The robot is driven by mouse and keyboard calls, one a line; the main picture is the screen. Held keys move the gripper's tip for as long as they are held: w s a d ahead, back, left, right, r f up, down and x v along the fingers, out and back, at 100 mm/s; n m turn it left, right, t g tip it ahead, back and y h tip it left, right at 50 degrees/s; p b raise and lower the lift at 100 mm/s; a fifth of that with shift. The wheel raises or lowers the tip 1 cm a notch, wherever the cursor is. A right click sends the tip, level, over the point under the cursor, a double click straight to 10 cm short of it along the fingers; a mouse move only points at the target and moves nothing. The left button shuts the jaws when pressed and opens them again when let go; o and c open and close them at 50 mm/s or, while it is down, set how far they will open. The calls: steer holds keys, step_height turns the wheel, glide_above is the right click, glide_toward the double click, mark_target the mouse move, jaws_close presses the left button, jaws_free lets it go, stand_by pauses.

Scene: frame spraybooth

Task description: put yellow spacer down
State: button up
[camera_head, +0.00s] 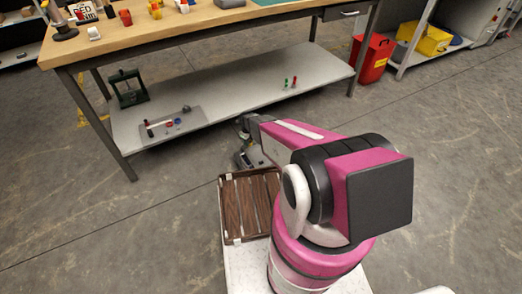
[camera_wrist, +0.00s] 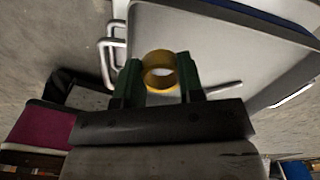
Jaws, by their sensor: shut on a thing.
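The yellow spacer (camera_wrist: 161,86) is a short yellow ring. In the wrist view it sits between the green fingertips of my gripper (camera_wrist: 160,78), which is shut on it. Behind it is a pale grey surface (camera_wrist: 203,40) with rounded edges; I cannot tell whether the spacer touches it. In the head view my gripper (camera_head: 247,157) is low in front of the workbench, partly hidden by my arm, and the spacer cannot be made out there.
The workbench (camera_head: 225,20) has a lower shelf (camera_head: 235,88) holding a small plate of parts (camera_head: 172,124), a dark frame (camera_head: 128,88) and small red and green pieces. A slatted wooden crate (camera_head: 236,207) is beside my arm. A red bin (camera_head: 375,60) stands right of the bench.

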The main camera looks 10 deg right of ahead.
glide_above(259, 151)
step_height(259, 151, down, 4)
steer(key=shift+s+f, duration=0.1)
steer(key=shift+f, duration=1.8)
steer(key=shift+f, duration=0.1)
steer(key=o, duration=0.9)
